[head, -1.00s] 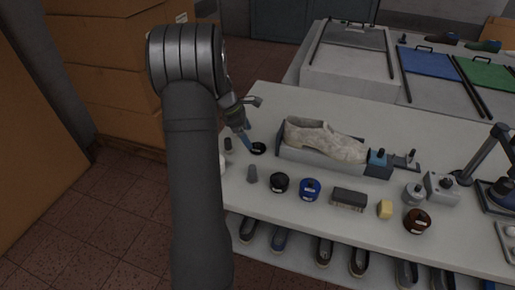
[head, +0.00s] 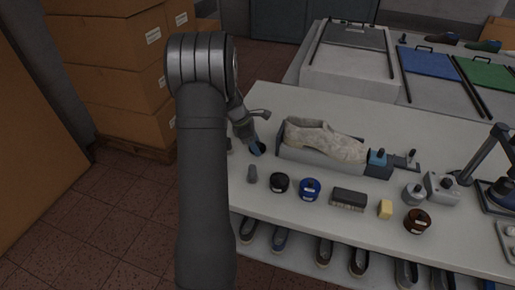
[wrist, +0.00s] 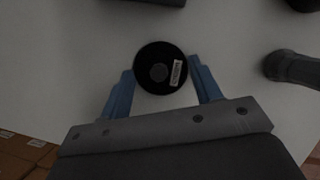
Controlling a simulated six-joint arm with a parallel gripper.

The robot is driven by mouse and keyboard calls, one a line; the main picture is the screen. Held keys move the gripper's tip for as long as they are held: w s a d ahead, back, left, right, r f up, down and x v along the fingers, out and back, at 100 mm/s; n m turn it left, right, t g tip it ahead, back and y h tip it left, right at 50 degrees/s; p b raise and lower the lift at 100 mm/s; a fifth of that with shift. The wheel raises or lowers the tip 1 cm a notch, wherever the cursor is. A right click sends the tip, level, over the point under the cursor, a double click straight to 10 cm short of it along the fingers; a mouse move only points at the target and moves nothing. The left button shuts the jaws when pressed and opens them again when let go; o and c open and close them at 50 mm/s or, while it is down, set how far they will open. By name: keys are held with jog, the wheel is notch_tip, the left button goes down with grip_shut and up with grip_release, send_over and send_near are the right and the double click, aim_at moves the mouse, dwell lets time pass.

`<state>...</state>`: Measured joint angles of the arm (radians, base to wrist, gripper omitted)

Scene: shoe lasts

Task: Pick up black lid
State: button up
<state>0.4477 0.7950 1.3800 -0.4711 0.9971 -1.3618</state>
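The black lid (wrist: 150,55) is a flat round disc with a raised centre and a small white label, lying on the white table. In the head view the lid (head: 261,150) is partly hidden by my gripper (head: 256,147), left of the shoe. In the wrist view my gripper (wrist: 162,68) is open, with one blue finger on each side of the lid's near half. I cannot tell whether the fingertips touch its rim or how high they are above the table.
A pale shoe on a stand (head: 318,158) is right of the lid. A grey cylindrical piece (head: 252,174), a black jar (head: 279,183) and a blue jar (head: 310,189) stand nearer the front edge. The table (head: 285,102) is bare behind the lid.

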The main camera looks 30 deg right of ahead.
jog(key=shift+c, duration=0.3)
notch_tip(320, 180, up, 10)
jog(key=s, duration=0.1)
jog(key=s+m, duration=0.2)
jog(key=s, duration=0.3)
jog(key=s+m+g, duration=0.1)
jog(key=s+m, duration=0.1)
jog(key=s, duration=0.4)
jog(key=s+a+m+y, duration=0.1)
jog(key=s+m, duration=0.1)
jog(key=s, duration=0.4)
jog(key=shift+a+g, duration=0.1)
jog(key=shift+g, duration=0.3)
jog(key=shift+f, duration=3)
jog(key=shift+f, duration=0.15)
